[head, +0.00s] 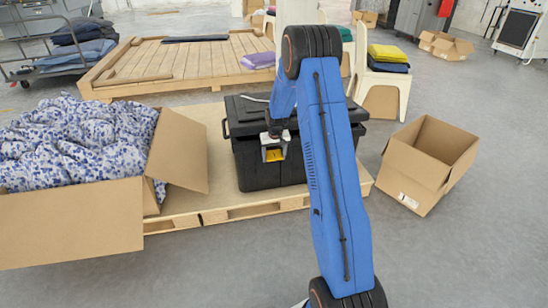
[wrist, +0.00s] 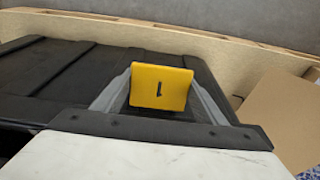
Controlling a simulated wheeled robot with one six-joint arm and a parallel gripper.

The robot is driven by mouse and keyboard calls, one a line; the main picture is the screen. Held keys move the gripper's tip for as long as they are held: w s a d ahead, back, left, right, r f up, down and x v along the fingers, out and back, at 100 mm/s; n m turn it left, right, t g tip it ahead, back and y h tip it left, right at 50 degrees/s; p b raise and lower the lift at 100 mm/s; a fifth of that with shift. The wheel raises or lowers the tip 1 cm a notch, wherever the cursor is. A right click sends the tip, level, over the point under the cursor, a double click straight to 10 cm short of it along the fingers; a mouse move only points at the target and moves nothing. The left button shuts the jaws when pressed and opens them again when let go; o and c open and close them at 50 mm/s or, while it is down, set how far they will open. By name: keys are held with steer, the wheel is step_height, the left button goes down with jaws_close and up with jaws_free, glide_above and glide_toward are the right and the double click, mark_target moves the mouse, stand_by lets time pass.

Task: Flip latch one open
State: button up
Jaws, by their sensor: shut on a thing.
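A black case (head: 262,180) with a ribbed lid stands on the wooden pallet in the head view. Its yellow latch (head: 274,155) is on the side facing me, and a second latch is not visible, perhaps behind my arm. In the wrist view the yellow latch (wrist: 161,87) carries an upside-down "1". My gripper (head: 273,147) is at this latch, and in the wrist view its grey fingers (wrist: 160,100) lie on either side of it. It is shut on latch one. The exact contact at the fingertips is hidden.
An open cardboard box (head: 70,225) with blue-and-white patterned cloth stands left of the case, its flap close by. An empty cardboard box (head: 425,165) stands on the floor at right. The pallet (head: 235,208) edge runs in front of the case. My blue arm hides the case's right part.

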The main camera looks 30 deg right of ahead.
steer(key=shift+r, duration=0.1)
steer(key=o, duration=1.1)
steer(key=shift+c, duration=0.2)
steer(key=s+r, duration=0.3)
steer(key=r, duration=1.4)
steer(key=shift+a, duration=0.45)
steer(key=shift+s, duration=0.1)
